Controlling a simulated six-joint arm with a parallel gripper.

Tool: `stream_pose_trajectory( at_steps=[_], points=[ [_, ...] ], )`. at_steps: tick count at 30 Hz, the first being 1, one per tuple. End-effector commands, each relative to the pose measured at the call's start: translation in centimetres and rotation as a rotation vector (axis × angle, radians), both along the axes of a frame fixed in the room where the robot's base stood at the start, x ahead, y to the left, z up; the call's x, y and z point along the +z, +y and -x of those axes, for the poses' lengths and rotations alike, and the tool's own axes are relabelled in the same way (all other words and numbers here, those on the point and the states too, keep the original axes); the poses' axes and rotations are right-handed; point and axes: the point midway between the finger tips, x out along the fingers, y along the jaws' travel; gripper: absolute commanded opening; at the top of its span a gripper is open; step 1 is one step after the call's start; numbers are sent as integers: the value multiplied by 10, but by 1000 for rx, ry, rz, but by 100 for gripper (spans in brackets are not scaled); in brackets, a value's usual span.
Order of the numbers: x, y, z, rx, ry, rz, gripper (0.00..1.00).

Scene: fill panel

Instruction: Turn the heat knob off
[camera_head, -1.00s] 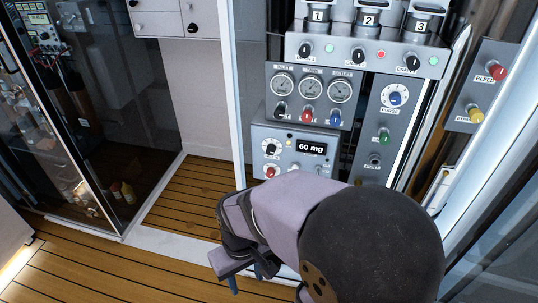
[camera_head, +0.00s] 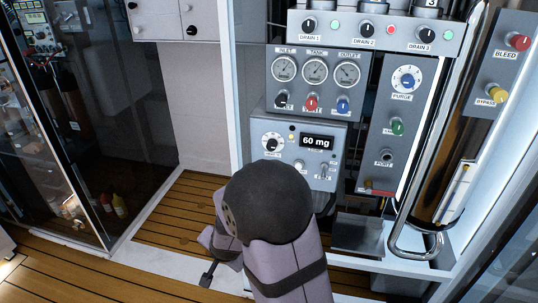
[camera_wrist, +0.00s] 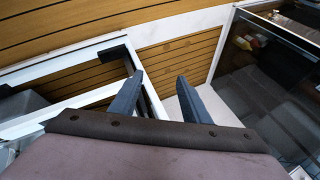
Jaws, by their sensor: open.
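The fill panel stands behind my arm in the head view. No label that I can read says heat, so I cannot tell which knob is the heat knob. The lower dosing box (camera_head: 330,170) has a "60 mg" display (camera_head: 317,142), a black dial knob (camera_head: 272,144) and small switches. My arm hides its lower left part, where a red knob showed earlier. My gripper (camera_wrist: 160,75) is open and empty in the wrist view, with floor and a white frame beyond its fingers. In the head view only a dark fingertip (camera_head: 208,275) shows, low and left of the panel.
Black, red and blue knobs (camera_head: 311,103) sit under three gauges. A purge dial (camera_head: 407,80) and green knob (camera_head: 398,128) are to their right. A curved metal rail (camera_head: 407,235) stands at the right. A glass cabinet (camera_head: 110,120) is at the left.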

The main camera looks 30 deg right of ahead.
Motion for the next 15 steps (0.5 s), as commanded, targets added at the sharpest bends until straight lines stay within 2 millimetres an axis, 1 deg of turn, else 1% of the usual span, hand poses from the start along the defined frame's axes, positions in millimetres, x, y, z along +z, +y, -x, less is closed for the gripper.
stream_pose_trajectory(
  at_steps=[1,2,3,5,6,8,9,10,12,15],
  points=[
    [14,-15,-20,-131,-95,-20,43],
    [24,-24,-31,-215,-160,-35,43],
    [39,-38,-44,-325,-248,-60,43],
    [63,-60,-59,-486,-387,-103,43],
    [80,-75,-66,-589,-482,-135,43],
    [106,-97,-72,-737,-630,-191,43],
    [123,-111,-73,-829,-731,-233,43],
    [135,-121,-73,-893,-807,-266,43],
    [161,-140,-68,-1016,-973,-346,43],
    [191,-158,-58,-1130,-1175,-462,43]
  ],
)
